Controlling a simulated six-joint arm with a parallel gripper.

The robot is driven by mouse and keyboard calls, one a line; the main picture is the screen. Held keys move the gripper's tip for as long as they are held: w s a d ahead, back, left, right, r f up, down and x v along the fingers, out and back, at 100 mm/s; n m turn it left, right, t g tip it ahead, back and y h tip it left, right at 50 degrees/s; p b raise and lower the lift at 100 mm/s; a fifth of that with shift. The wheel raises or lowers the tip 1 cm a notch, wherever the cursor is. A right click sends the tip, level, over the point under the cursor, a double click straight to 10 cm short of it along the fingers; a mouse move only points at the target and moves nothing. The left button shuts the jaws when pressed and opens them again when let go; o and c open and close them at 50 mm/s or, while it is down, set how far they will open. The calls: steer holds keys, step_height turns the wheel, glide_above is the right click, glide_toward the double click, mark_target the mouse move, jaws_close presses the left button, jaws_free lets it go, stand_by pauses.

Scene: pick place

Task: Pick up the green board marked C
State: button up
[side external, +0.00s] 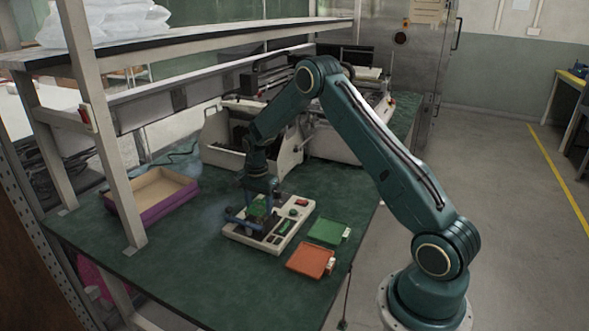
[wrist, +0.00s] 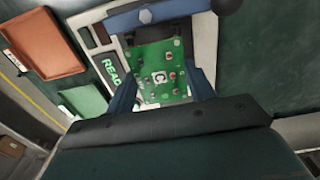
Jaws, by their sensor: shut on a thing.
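The green board marked C (wrist: 160,75) sits between the two blue fingers of my gripper (wrist: 162,92) in the wrist view. In the side view the board (side external: 258,207) is a small green patch at my gripper (side external: 256,212), over the white fixture (side external: 285,238). My gripper is shut on the board. I cannot tell whether the board touches the fixture or is just above it. The fixture also shows in the wrist view (wrist: 204,40), with a READY sign on it.
A green tray (side external: 327,231) and an orange tray (side external: 310,260) lie right of the fixture. A purple-sided box (side external: 152,204) stands to the left by the shelf post (side external: 112,140). A white open bin (side external: 225,155) stands behind. The front of the green table is clear.

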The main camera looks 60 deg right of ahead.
steer(key=shift+r, duration=1.15)
steer(key=shift+d+r, duration=0.1)
